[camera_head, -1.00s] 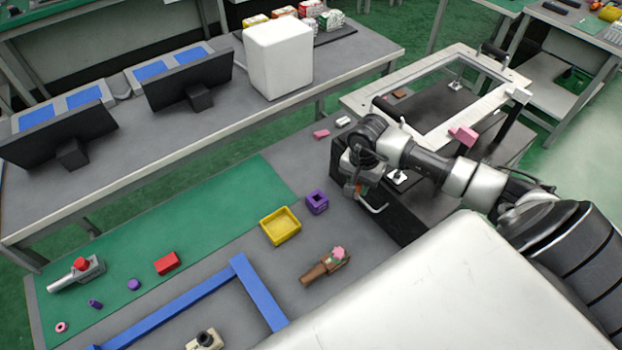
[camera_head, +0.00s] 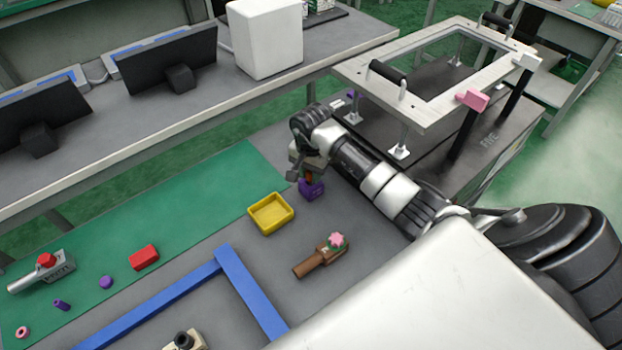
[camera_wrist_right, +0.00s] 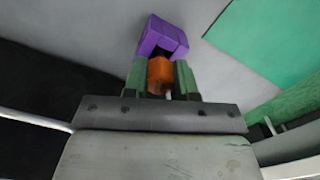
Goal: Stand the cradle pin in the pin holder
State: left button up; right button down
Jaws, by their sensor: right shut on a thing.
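The purple pin holder (camera_head: 317,191) is a small block on the grey table beside the yellow tray. It also shows beyond my fingertips in the wrist view (camera_wrist_right: 163,33). My right gripper (camera_head: 308,177) is at the holder, right over it in the head view. In the wrist view its green fingers (camera_wrist_right: 160,78) are shut on an orange pin (camera_wrist_right: 160,72), taken to be the cradle pin. The pin's far end meets the purple block in the picture; I cannot tell whether it is inside the hole or just above it. My left gripper is not in view.
A yellow tray (camera_head: 271,213) lies just left of the holder. A brown piece with a pink star knob (camera_head: 322,258), a blue frame (camera_head: 250,290) and a red block (camera_head: 144,257) lie nearby. A raised pale frame with black handles (camera_head: 440,115) stands close on the right.

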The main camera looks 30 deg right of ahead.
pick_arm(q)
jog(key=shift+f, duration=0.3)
pick_arm(e)
jog(key=shift+f, duration=0.45)
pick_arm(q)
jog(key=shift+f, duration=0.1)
pick_arm(e)
jog(key=shift+f, duration=0.1)
jog(key=c, duration=0.9)
grip_release()
jog(key=shift+r, duration=0.3)
notch_tip(320, 180, up, 12)
jog(key=shift+f, duration=0.15)
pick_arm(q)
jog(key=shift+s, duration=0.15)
pick_arm(e)
jog(key=shift+s+f, duration=0.1)
